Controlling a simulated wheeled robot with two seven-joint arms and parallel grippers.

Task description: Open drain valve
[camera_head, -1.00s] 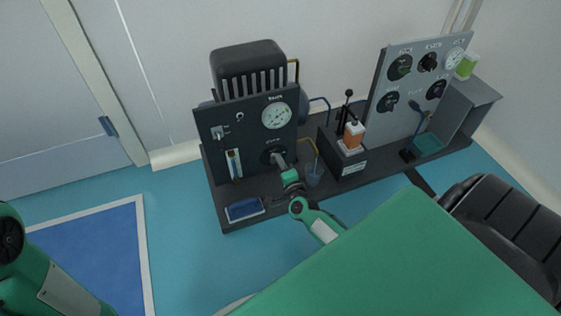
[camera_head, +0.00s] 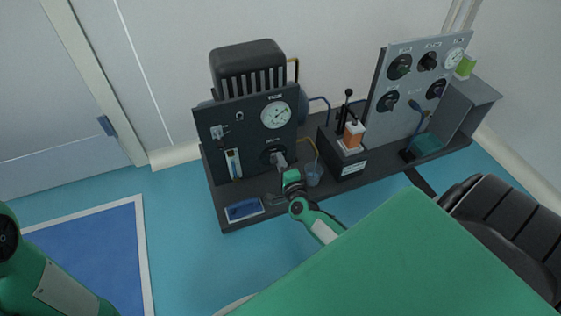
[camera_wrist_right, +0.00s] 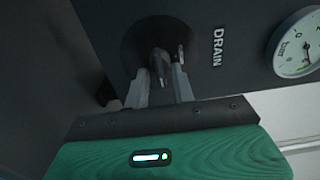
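The drain valve is a dark round fitting with a short grey handle on the front of the dark panel (camera_head: 252,120). In the right wrist view, the handle (camera_wrist_right: 160,67) stands beside the word DRAIN. My right gripper (camera_wrist_right: 162,80) is open, with one finger on each side of the handle and a gap visible between them. In the head view, the right gripper (camera_head: 281,163) is at the valve and hides part of it. My left arm shows at the lower left, but its gripper is out of view.
A round gauge (camera_head: 276,115) sits above the valve.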

